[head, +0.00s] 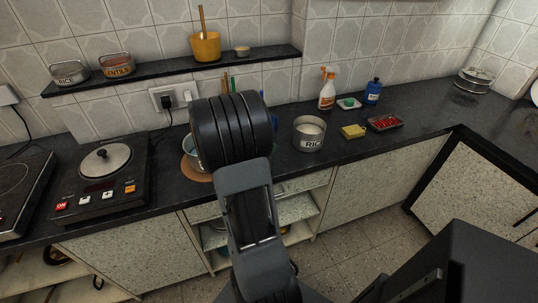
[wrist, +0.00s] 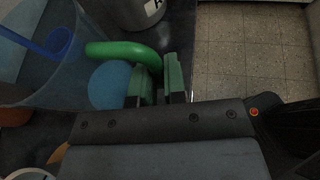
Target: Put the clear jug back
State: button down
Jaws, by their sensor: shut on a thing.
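The clear jug (wrist: 35,80) fills the left of the wrist view. It has a green handle (wrist: 112,48), and a blue ladle-like thing (wrist: 55,42) shows in or through it. My gripper (wrist: 160,80) is shut on the jug at its green handle; the exact contact is partly hidden. In the head view my arm and wrist cover the gripper and most of that spot. A greyish vessel edge (head: 190,153) shows beside the arm, above a brown round mat (head: 189,170); I cannot tell if it is the jug.
A yellow sponge (head: 353,131), red-filled tray (head: 385,122) and spray bottle (head: 327,90) are farther right. A hotplate with lid (head: 106,160) is left. A shelf (head: 170,70) holds tins above.

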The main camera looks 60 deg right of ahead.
jog(key=shift+w+d+f, duration=0.1)
jog(key=shift+d+f, duration=0.1)
jog(key=shift+f, duration=1.65)
jog(key=shift+f+b, duration=0.15)
jog(key=shift+b, duration=0.15)
jog(key=c, duration=1.2)
grip_release()
jog(key=v, duration=1.2)
jog(key=s+a+r+m+t+y, duration=0.1)
jog(key=a+m+t+y, duration=0.2)
jog(key=a, duration=0.5)
jog(key=s+a+r+m+t+y, duration=0.1)
jog(key=a+m+t+y, duration=0.2)
jog(key=a, duration=0.6)
jog(key=s+a+r+m+t+y, duration=0.1)
jog(key=a+m+t+y, duration=0.2)
jog(key=a+m+y, duration=0.3)
jog(key=shift+s+a+m+y+p, duration=0.15)
jog(key=shift+a+m+p, duration=0.1)
jog(key=shift+a, duration=0.6)
jog(key=shift+s+a+m+y+p, duration=0.15)
jog(key=shift+a+m, duration=0.1)
jog(key=shift+a, duration=0.65)
jog(key=shift+w, duration=0.1)
